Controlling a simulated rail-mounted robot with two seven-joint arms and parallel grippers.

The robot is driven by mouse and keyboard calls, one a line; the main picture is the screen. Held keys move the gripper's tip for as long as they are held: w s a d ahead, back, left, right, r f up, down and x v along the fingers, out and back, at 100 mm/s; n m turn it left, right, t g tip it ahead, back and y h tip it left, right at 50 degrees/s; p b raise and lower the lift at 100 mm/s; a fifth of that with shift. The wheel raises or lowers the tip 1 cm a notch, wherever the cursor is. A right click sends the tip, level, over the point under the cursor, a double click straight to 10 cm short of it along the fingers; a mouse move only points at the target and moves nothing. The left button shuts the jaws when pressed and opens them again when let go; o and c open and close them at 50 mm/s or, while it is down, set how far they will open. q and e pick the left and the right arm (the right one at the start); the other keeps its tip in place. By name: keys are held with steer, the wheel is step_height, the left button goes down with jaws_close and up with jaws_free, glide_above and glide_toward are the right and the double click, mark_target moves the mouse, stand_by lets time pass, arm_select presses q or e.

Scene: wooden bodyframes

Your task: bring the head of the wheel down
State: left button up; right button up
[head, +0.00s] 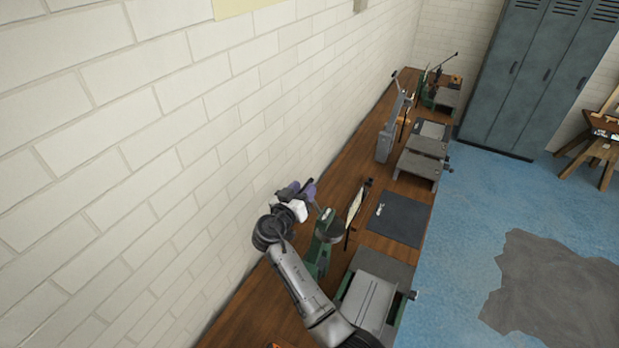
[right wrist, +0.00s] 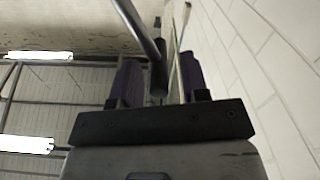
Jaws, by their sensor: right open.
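The green machine (head: 316,258) with a grey round head (head: 329,228) stands on the wooden bench against the brick wall. A thin pale disc (head: 356,202) shows upright beside the head. My right gripper (head: 302,191) is above and just left of the head, its purple fingers apart. In the right wrist view, the open gripper (right wrist: 159,82) has a grey lever with a dark grip (right wrist: 158,72) between its fingers. I cannot tell whether either finger touches the grip. My right arm hides part of the machine. My left gripper is out of view.
The bench (head: 348,131) runs along the brick wall. A grey machine (head: 391,132) and another green one (head: 428,91) stand farther along it. A dark mat (head: 399,218) lies on the bench nearby. Grey lockers (head: 522,75) stand at the back; blue floor is open at right.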

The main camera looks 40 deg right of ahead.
steer(key=shift+x, duration=0.8)
steer(key=shift+c, duration=0.2)
steer(key=shift+f, duration=0.1)
jaws_close()
steer(key=shift+s, duration=0.1)
